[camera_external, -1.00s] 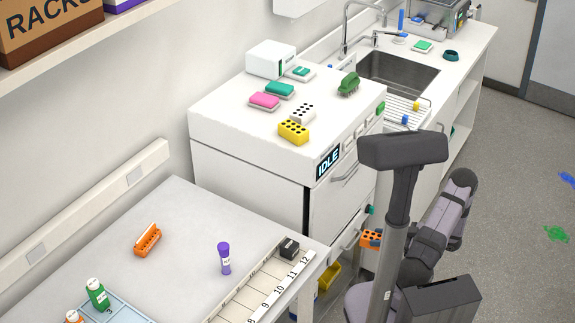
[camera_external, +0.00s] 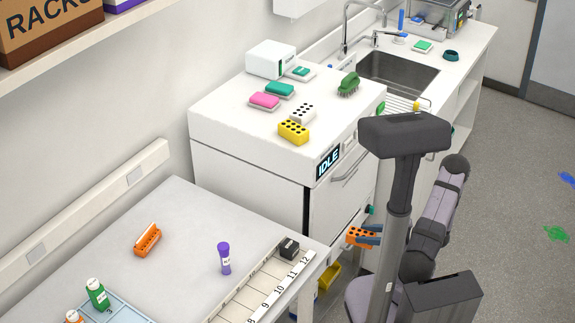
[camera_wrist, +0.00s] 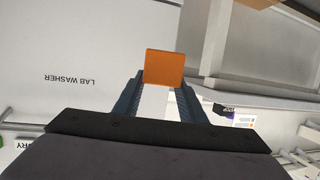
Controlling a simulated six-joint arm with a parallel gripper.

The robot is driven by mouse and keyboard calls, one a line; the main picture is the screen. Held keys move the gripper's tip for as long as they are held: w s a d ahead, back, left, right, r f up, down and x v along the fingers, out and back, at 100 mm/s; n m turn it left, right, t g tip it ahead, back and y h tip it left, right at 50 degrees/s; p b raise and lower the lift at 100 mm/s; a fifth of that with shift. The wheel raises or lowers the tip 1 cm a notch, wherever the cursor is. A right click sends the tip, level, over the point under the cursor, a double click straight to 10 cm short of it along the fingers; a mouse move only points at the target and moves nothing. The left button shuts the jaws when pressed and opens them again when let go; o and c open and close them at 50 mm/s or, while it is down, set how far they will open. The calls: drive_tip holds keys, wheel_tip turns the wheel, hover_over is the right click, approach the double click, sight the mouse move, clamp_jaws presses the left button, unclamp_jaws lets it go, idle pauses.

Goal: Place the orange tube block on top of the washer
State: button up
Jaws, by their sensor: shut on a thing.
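The orange tube block (camera_external: 360,237) with dark holes is held in my gripper (camera_external: 372,236), in front of the washer and well below its top. In the wrist view the orange block (camera_wrist: 164,67) sits between the two fingertips of my gripper (camera_wrist: 163,80), which is shut on it. The white washer (camera_external: 240,125) has an IDLE display on its front. A yellow block (camera_external: 293,132) and a white block (camera_external: 302,113), both with holes, stand on its top. The LAB WASHER lettering on the washer (camera_wrist: 70,60) shows upside down in the wrist view.
A sink (camera_external: 398,75) lies behind.

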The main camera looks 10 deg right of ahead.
drive_tip(key=shift+r, duration=0.15)
wheel_tip(320, 180, up, 49)
drive_tip(key=w+a+r+m+t+p, duration=0.1)
drive_tip(key=w+a+p, duration=0.4)
drive_tip(key=w, duration=0.5)
drive_tip(key=w+a+r+p, duration=0.2)
drive_tip(key=w+a+p, duration=0.1)
drive_tip(key=w+a, duration=0.55)
drive_tip(key=w+a+f+h+p, duration=0.1)
drive_tip(key=w+a+p, duration=0.1)
drive_tip(key=w+a, duration=0.35)
drive_tip(key=w+a+f+p, duration=0.2)
drive_tip(key=w+a+p, duration=0.1)
drive_tip(key=a, duration=0.5)
drive_tip(key=shift+m+t, duration=0.4)
drive_tip(key=shift+a+f+b, duration=0.15)
drive_tip(key=shift+f+b, duration=0.5)
drive_tip(key=shift+f, duration=3.15)
drive_tip(key=shift+a+f+b, duration=0.1)
drive_tip(key=shift+f+b, duration=0.55)
drive_tip(key=shift+f, duration=3.1)
drive_tip(key=shift+f, duration=0.15)
